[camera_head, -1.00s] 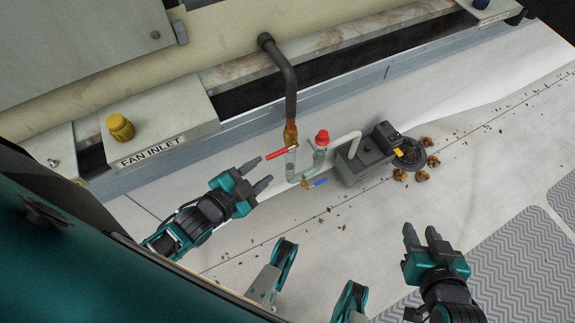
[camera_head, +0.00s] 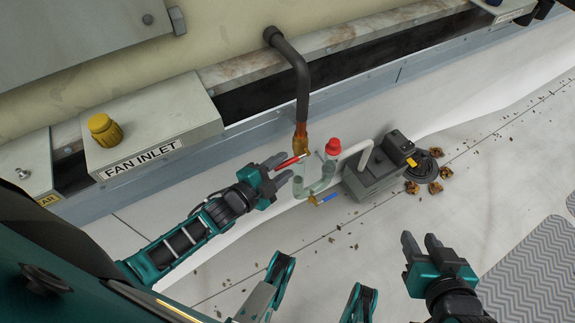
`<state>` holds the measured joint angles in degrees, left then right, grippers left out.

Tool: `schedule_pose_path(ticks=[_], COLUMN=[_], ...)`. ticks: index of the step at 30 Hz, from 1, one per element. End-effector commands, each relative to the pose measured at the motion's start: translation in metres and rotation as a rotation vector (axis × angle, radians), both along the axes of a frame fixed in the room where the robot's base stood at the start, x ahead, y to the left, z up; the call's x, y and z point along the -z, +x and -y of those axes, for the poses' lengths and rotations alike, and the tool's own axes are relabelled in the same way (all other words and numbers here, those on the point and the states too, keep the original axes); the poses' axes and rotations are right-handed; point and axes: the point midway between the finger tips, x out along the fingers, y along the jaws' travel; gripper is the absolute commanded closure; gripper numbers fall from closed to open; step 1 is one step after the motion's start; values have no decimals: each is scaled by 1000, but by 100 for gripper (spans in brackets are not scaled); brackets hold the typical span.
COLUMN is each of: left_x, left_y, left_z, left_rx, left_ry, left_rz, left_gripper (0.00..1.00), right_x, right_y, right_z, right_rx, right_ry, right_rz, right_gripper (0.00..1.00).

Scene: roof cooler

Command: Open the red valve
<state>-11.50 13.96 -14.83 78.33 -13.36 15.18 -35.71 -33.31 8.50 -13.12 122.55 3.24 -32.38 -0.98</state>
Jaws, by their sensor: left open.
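The red valve lever (camera_head: 288,162) sits on the brass fitting (camera_head: 301,140) of the vertical pipe. It points left and slightly down from the pipe. My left gripper (camera_head: 281,168) is open at the lever's free end, with its fingertips pointing right toward the pipe. The lever's end shows near or between the fingers; I cannot tell whether they touch it. My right gripper (camera_head: 422,243) is away at the lower right, pointing up, with a gap between its fingers and nothing in it.
A blue-handled valve (camera_head: 327,199) and a red cap (camera_head: 333,147) are close to the lever. A grey pump box (camera_head: 374,175) stands to the right. The FAN INLET box with its yellow knob (camera_head: 104,130) is at left. Leaves lie on the pale roof.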

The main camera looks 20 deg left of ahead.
Motion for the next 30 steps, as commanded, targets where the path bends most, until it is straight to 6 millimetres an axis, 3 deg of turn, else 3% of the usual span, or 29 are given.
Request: schedule_pose_path(ticks=[6, 17, 30], left_x=[6, 6, 6], left_y=[22, 25, 24], left_z=[8, 9, 9], left_rx=[0, -1, -1], left_ry=[-1, 0, 0], left_rz=[0, -2, -2], left_gripper=[59, 60, 100], right_x=[3, -3, 1], right_y=[2, 6, 5], right_z=[-6, -8, -5], right_rx=[-4, -4, 1], right_ry=[13, 21, 14], right_rz=[1, 14, 9], right_gripper=[63, 63, 63])
